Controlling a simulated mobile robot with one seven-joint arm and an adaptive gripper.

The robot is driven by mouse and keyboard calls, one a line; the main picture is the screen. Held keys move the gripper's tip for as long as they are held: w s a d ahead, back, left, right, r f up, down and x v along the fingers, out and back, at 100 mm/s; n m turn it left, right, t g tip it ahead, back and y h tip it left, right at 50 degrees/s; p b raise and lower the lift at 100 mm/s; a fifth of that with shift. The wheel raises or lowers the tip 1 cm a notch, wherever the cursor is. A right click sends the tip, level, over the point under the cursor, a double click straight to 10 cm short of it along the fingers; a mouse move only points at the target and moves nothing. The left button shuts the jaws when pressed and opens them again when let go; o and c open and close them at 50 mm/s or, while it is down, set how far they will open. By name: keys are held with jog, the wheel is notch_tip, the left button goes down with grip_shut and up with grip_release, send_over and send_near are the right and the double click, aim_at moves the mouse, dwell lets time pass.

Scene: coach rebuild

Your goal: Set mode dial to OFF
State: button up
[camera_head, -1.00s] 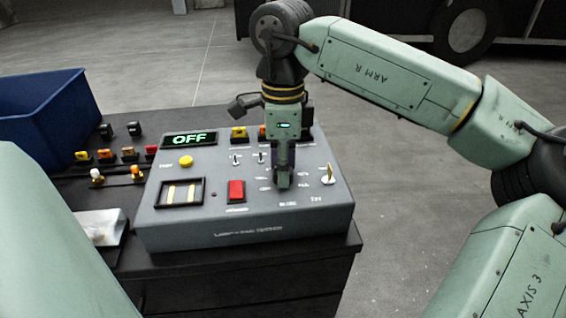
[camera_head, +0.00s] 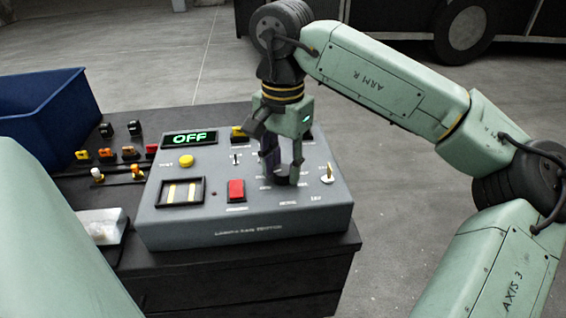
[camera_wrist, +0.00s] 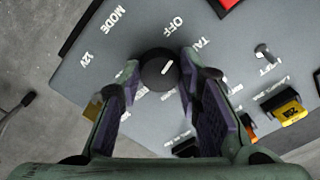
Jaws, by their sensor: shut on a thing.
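The mode dial (camera_wrist: 153,70) is a round black knob on the grey test box (camera_head: 240,222). Its white line points up and right in the wrist view, roughly between the OFF label (camera_wrist: 174,26) and the TAIL label (camera_wrist: 203,42). My gripper (camera_head: 284,172) reaches down over the dial, which is mostly hidden in the head view. In the wrist view my gripper's fingertips (camera_wrist: 160,72) stand on either side of the knob, shut on it. The display (camera_head: 188,138) reads OFF in green.
The box also bears a red switch (camera_head: 236,190), a yellow button (camera_head: 186,161), a small toggle (camera_head: 327,172) and a framed window (camera_head: 181,192). A blue bin (camera_head: 45,118) and several small connectors stand to the left on the dark bench (camera_head: 335,265).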

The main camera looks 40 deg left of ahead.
aim_at(283, 170)
jog(key=shift+n, duration=2.1)
jog(key=o, duration=1.1)
jog(key=shift+o, duration=0.2)
notch_tip(283, 170, up, 12)
